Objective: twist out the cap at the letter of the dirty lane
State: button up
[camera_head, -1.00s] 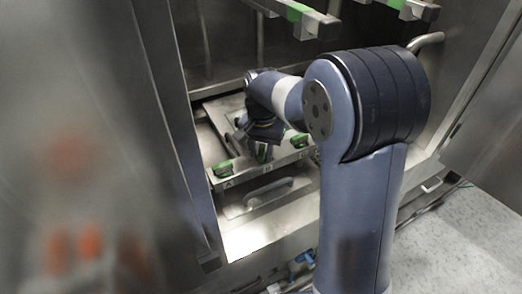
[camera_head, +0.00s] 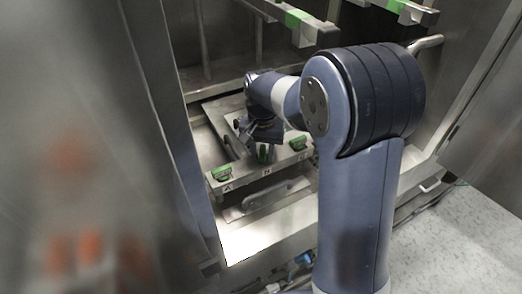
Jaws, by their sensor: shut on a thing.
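A metal panel with a front ledge (camera_head: 245,180) lies inside the washer opening, marked with small letters. A green cap (camera_head: 222,173) sits at the letter A on the left. Another green cap (camera_head: 298,144) sits on the ledge to the right. My gripper (camera_head: 264,156) points down at the middle letter, which looks like B, between those two caps. It is shut on a green cap (camera_head: 264,151) there, mostly hidden by the fingers. Whether this cap is still seated cannot be told. No sign of which lane is dirty shows.
Metal bars with green parts (camera_head: 297,19) (camera_head: 398,6) hang above at the back. A handle (camera_head: 270,192) sits below the ledge. Steel side walls flank the opening, with a blurred panel at left. Speckled floor (camera_head: 460,240) is at right.

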notch_tip(320, 180, up, 2)
jog(key=shift+d+r+p, duration=0.1)
jog(key=shift+d+p, duration=0.05)
jog(key=shift+p, duration=0.4)
jog(key=shift+r+p, duration=0.95)
jog(key=shift+r, duration=0.75)
jog(key=shift+a, duration=0.2)
jog(key=shift+f, duration=0.1)
